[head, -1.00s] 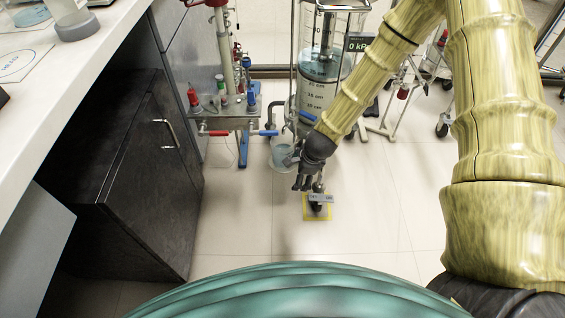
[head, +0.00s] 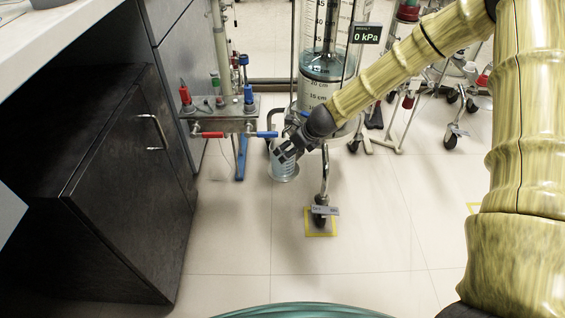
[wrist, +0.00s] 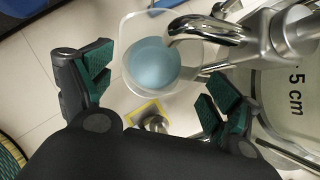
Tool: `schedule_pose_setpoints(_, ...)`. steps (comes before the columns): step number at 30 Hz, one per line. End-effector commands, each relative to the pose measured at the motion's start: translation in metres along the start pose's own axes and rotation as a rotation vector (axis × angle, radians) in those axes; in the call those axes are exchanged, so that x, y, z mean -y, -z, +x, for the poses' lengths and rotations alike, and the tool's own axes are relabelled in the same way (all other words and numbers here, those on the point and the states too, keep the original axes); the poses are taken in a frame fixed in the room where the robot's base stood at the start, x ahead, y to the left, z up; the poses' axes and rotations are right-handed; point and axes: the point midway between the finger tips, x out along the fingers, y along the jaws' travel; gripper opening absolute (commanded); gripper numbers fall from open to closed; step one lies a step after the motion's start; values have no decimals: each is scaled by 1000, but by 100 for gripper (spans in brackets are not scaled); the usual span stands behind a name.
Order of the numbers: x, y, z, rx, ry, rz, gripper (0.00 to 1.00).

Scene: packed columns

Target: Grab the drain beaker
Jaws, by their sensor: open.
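The drain beaker (head: 284,166) is a clear vessel with pale blue liquid. It stands low beneath the column's outlet, near the floor. In the wrist view the beaker (wrist: 152,66) is seen from above, beyond and between the spread fingers, with a chrome outlet pipe (wrist: 205,32) over its right side. My gripper (head: 287,148) is open in the head view, overlapping the beaker's upper part. In the wrist view the gripper (wrist: 155,85) has green-padded fingers apart, with nothing held. The beaker's far side is partly hidden by the pipe.
The graduated glass column (head: 322,70) stands just behind my gripper. A valve panel (head: 225,125) with red and blue handles is to the left. A dark cabinet (head: 130,190) fills the left; front floor is clear.

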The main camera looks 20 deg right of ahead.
Motion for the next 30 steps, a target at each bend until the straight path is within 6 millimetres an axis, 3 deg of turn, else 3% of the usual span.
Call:
schedule_pose_setpoints(8,-2,2,18,-1,0,-3,90)
schedule_pose_setpoints(18,-4,2,54,-1,1,-2,90)
schedule_pose_setpoints(26,-3,1,55,0,0,-2,90)
schedule_pose_setpoints(30,-4,1,55,0,0,-2,68)
